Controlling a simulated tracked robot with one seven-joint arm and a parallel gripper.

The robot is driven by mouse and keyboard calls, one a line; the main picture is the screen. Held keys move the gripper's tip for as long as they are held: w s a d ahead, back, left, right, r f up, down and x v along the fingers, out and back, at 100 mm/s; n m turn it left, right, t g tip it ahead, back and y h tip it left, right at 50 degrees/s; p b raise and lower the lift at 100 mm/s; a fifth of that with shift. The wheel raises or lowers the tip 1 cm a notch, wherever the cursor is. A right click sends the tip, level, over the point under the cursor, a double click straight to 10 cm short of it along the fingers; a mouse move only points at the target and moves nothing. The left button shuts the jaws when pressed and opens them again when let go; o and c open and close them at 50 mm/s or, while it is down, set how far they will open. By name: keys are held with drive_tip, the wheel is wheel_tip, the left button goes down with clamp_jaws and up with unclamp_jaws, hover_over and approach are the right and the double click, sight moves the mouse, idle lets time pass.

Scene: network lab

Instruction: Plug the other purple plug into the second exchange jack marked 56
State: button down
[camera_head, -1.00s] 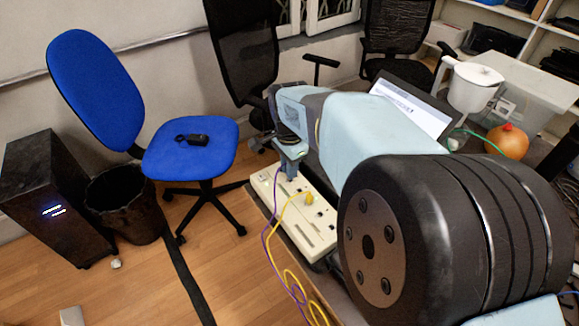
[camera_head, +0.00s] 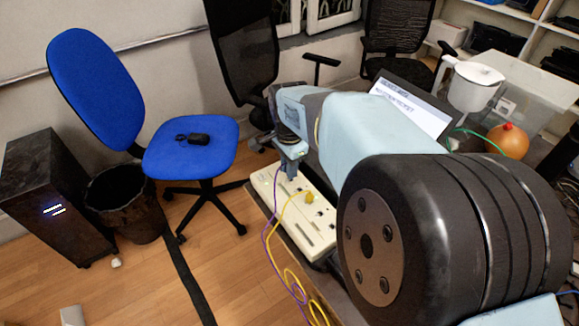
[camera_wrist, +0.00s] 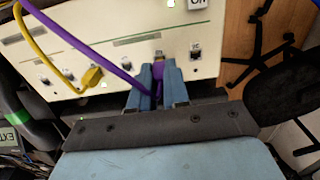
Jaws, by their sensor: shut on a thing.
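My gripper (camera_wrist: 157,88) is shut on a purple plug (camera_wrist: 158,73), over the cream jack panel (camera_wrist: 130,22). The plug's tip is at or just above a jack in the lower row; I cannot tell whether it is inside. The purple cable (camera_wrist: 85,48) runs from the upper left to the jaws. In the head view my gripper (camera_head: 291,168) points down at the far part of the panel (camera_head: 312,238), and the plug is hidden. A yellow plug (camera_wrist: 92,76) sits in a jack left of my gripper. The jack labels are too small to read surely.
A yellow cable (camera_head: 277,262) and the purple cable hang over the near table edge. A laptop (camera_head: 410,107), a white jug (camera_head: 473,87) and an orange round object (camera_head: 508,141) stand beyond my arm. A blue chair (camera_head: 190,150) stands left of the table.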

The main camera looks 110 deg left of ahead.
drive_tip(key=shift+f, duration=0.75)
idle(1.2)
drive_tip(key=c, duration=1)
unclamp_jaws()
drive_tip(key=shift+c, duration=0.2)
wheel_tip(320, 180, up, 14)
drive_tip(key=shift+f, duration=0.15)
